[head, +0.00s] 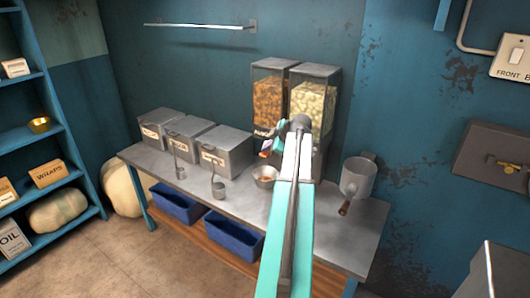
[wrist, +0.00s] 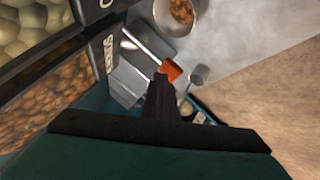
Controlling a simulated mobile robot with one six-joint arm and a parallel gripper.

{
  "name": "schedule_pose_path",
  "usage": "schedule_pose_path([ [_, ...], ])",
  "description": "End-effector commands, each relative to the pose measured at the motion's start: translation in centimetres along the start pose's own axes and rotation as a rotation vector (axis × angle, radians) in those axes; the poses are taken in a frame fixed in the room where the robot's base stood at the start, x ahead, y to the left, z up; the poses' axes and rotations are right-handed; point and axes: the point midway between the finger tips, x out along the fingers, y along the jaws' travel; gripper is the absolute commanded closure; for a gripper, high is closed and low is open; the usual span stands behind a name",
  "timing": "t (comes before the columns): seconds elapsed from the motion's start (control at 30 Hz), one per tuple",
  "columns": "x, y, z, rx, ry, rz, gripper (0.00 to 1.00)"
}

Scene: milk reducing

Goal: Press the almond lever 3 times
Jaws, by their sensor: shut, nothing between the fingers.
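The almond dispenser (head: 268,98), a clear-fronted bin full of brown nuts, stands at the back of the metal table. In the wrist view its brown nuts (wrist: 55,105) fill the lower left, beside a label plate. The red-orange lever tip (wrist: 172,70) sits below the dispenser at the end of a pale rod. My gripper (wrist: 161,82) is shut and empty, with its dark fingertips right at the lever tip; I cannot tell whether they touch. A metal bowl (wrist: 183,14) holds some brown nuts.
A second dispenser (head: 310,104) with pale nuts stands close on the right. Lidded grey bins (head: 225,150) and small scoops stand left on the table (head: 240,202). Blue crates (head: 234,240) sit below.

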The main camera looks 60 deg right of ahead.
Motion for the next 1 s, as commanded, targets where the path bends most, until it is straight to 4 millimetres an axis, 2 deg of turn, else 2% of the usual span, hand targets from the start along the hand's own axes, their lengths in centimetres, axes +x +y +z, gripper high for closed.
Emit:
schedule_pose_path([
  [1.0, 0.63, -0.51, 0.47, 0.0, -0.001, -0.002, 1.0],
])
